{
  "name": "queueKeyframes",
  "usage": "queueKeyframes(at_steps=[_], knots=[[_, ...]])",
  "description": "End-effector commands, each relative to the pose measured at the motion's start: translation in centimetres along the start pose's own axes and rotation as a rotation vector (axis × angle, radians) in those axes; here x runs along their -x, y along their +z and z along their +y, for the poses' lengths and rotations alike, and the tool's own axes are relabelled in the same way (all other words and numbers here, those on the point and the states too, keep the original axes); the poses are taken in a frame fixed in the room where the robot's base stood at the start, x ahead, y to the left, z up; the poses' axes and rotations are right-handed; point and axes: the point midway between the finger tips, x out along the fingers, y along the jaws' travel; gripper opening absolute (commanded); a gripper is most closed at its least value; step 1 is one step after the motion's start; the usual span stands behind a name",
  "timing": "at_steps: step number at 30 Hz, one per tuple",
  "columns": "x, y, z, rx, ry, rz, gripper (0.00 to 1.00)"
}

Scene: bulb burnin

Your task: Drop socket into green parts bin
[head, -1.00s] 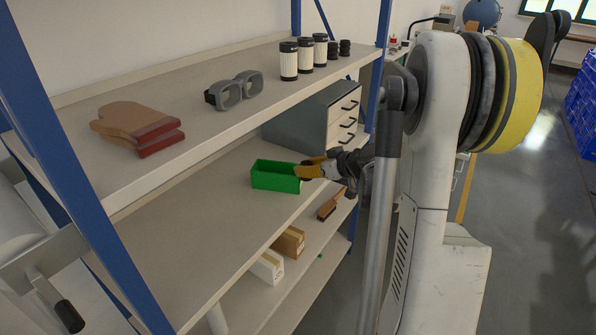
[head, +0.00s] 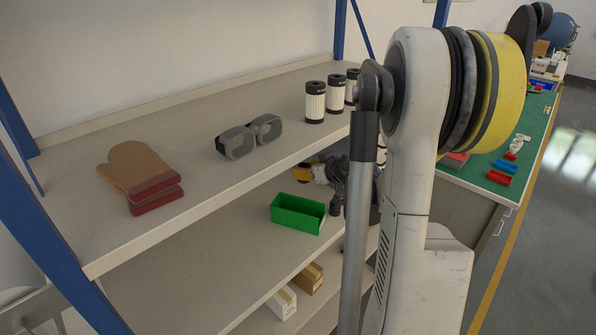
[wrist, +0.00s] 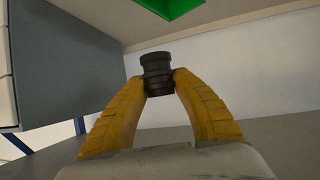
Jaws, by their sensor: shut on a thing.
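The green parts bin (head: 298,214) stands on the middle shelf, near its front edge. In the wrist view, part of the bin (wrist: 168,6) shows at the top edge. My gripper (wrist: 158,84) is shut on a small black ribbed socket (wrist: 158,70), held between the tips of its yellow fingers. In the head view, my gripper (head: 303,172) is just above the bin's far side in the picture, apart from it. The socket cannot be made out there. The bin's floor is mostly hidden.
The upper shelf (head: 200,180) overhangs and holds mitts (head: 140,180), grey goggles (head: 250,137) and black-and-white cylinders (head: 315,102). Small boxes (head: 308,279) lie on the lower shelf. A grey cabinet (wrist: 75,70) stands left in the wrist view. A green-topped bench (head: 485,165) is at right.

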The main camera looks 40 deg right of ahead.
Motion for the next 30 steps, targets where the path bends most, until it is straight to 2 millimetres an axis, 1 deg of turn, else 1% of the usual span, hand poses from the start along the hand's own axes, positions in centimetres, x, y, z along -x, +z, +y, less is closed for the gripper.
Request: queueKeyframes(at_steps=[5, 15, 18, 26, 27, 28, 30], knots=[[-0.7, 1.3, 0.0, -0.001, 0.002, 0.0, 0.05], [-2.6, 4.8, 0.0, 0.0, 0.001, 0.0, 0.05], [-2.9, 5.3, 0.0, 0.0, 0.001, 0.0, 0.05], [-2.8, 5.2, 0.0, 0.0, 0.001, 0.0, 0.05], [-2.8, 5.2, 0.0, 0.0, 0.001, 0.0, 0.45], [-2.8, 5.2, 0.0, 0.0, 0.001, 0.0, 0.54], [-2.8, 5.2, 0.0, 0.0, 0.001, 0.0, 0.56]])
